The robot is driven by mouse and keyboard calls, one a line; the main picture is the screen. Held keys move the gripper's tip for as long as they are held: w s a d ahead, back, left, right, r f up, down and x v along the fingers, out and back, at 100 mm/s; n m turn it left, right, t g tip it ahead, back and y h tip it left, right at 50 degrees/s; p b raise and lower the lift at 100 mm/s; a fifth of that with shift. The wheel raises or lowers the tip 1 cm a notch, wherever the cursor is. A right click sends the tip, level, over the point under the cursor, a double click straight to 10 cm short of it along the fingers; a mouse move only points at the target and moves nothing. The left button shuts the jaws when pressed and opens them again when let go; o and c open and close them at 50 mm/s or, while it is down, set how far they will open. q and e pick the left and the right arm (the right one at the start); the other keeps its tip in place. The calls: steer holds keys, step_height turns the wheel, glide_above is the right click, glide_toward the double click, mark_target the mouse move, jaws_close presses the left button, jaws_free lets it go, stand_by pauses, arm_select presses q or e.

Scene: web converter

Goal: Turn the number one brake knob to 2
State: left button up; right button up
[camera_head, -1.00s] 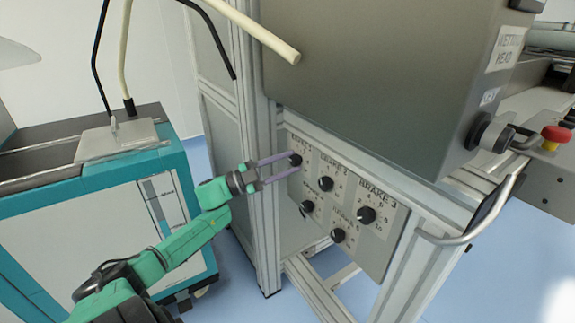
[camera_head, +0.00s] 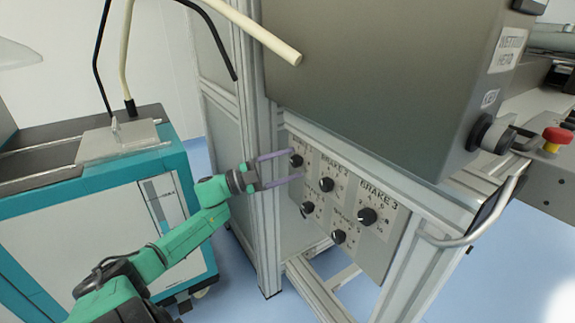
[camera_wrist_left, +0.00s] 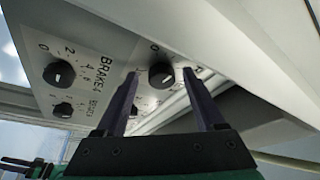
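The number one brake knob (camera_head: 296,160) is a black round knob at the upper left of the white brake panel (camera_head: 313,222). My left gripper (camera_head: 297,165) is open, its two purple-grey fingers above and below this knob. In the left wrist view the knob (camera_wrist_left: 161,75) shows between the spread fingertips of the left gripper (camera_wrist_left: 161,72), with a gap on each side. A 0 is printed near it, but I cannot read its setting with certainty. My right gripper is not in view.
The brake 2 knob (camera_head: 326,184) and brake 3 knob (camera_head: 367,216) are to the right, with smaller knobs (camera_head: 307,207) below. A large grey box (camera_head: 370,80) overhangs the panel. A teal and white cabinet (camera_head: 100,225) stands at left; a red button (camera_head: 557,135) is at right.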

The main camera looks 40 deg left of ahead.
arm_select(q)
steer(key=shift+s+a, duration=0.1)
steer(key=p+v, duration=0.1)
steer(key=v, duration=1.3)
steer(key=shift+p, duration=0.3)
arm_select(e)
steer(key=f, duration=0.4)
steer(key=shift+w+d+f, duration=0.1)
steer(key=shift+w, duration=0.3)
arm_select(q)
steer(key=shift+s+f, duration=0.1)
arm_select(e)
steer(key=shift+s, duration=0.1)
